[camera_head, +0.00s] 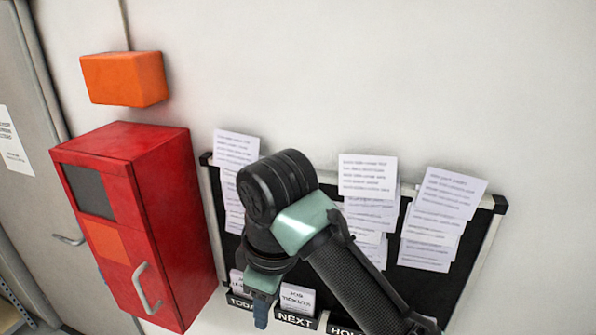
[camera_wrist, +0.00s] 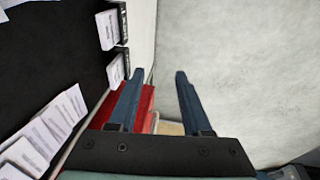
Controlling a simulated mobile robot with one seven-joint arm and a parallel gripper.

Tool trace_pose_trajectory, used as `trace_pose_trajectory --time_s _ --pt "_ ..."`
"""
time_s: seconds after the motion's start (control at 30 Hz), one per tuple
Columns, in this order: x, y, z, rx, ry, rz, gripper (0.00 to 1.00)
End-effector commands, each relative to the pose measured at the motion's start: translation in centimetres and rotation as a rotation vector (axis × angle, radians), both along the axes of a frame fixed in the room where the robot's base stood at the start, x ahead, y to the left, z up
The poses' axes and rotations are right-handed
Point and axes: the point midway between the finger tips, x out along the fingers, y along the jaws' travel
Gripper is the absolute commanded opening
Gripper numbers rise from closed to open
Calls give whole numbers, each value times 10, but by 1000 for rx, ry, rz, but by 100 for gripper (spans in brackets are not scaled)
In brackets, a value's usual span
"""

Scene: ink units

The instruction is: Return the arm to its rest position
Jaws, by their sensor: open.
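My gripper (camera_wrist: 154,92) shows in the wrist view with its two blue fingers apart and nothing between them. In the head view my arm is folded in front of the dark board, and the blue tip of my gripper (camera_head: 261,312) points down near the board's lower left pockets. The arm hides the middle of the board. I cannot tell from the head view how far the gripper is from the pockets.
A black board (camera_head: 432,285) with pinned papers (camera_head: 368,177) and labelled pockets (camera_head: 294,320) hangs on the pale wall. A red cabinet (camera_head: 165,215) with a handle stands left of it, below an orange box (camera_head: 124,79). A grey door (camera_head: 40,180) is at far left. The upper wall is clear.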

Motion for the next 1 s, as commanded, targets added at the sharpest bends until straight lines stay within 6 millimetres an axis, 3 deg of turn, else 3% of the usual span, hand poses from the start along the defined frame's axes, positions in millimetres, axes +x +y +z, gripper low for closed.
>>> trace_pose_trajectory --time_s 0.03,0.17,0.27,0.37,0.4,0.5,0.63,0.8,0.9,1.0 --pt "8 20 5 54 -71 1 49" --pt "30 65 37 213 -279 -19 49" --pt "43 99 78 385 -470 -53 49" --pt "48 123 140 621 -712 -118 49" --pt "46 125 169 728 -817 -155 49" --pt "29 102 239 984 -1083 -269 49" --pt "-13 43 299 1222 -1392 -404 49" --pt "-70 -18 331 1356 -1679 -498 49" --pt "-90 -36 337 1380 -1770 -518 49" --pt "-98 -43 340 1386 -1805 -525 49"
